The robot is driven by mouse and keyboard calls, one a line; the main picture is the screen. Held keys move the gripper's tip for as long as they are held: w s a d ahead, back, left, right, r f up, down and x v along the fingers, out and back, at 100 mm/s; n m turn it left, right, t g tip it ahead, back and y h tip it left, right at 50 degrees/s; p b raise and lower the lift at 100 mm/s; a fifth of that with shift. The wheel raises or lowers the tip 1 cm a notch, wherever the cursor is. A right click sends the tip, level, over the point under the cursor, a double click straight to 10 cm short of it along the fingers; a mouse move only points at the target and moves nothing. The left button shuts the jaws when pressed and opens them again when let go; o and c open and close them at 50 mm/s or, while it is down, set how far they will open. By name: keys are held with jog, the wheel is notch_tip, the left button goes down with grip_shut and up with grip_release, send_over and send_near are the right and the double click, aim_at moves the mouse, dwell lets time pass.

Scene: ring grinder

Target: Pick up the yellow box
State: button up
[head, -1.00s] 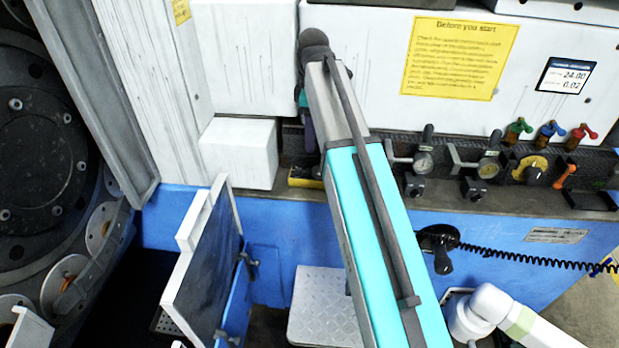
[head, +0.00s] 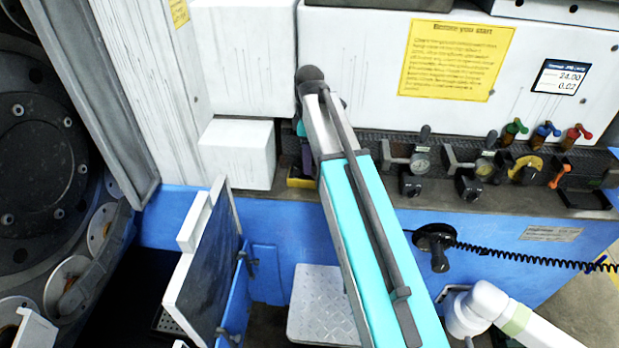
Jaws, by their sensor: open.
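The yellow box (head: 300,182) sits low on the dark ledge in front of the white machine, just right of a white block. Only its lower front part shows. My gripper (head: 306,160) is right above the yellow box, pointing down, mostly hidden behind my teal arm. The jaws are open, but the fingertips are hard to make out. I cannot tell whether they are touching the box or around it.
The white block (head: 237,154) stands close on the left of my gripper. Gauges (head: 420,162) and coloured valves (head: 546,132) line the ledge to the right. An open panel door (head: 205,262) stands below left. A metal step (head: 322,305) lies below.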

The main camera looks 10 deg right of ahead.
jog(key=shift+f, duration=0.35)
jog(key=shift+d+f+p, duration=0.1)
jog(key=shift+f+p, duration=1.15)
jog(key=shift+f, duration=1.35)
jog(key=shift+c, duration=0.2)
jog(key=c, duration=1.2)
jog(key=shift+w+r, duration=0.1)
jog(key=shift+r, duration=0.15)
jog(key=shift+r+b, duration=0.95)
jog(key=shift+r, duration=0.6)
jog(key=s+d+b, duration=0.1)
jog(key=s, duration=0.4)
jog(key=s+d+r+b, duration=0.1)
jog(key=s+d, duration=0.1)
jog(key=s, duration=0.3)
jog(key=s+d+b, duration=0.2)
jog(key=s, duration=0.3)
jog(key=shift+s+r, duration=0.15)
jog(key=shift+r, duration=0.1)
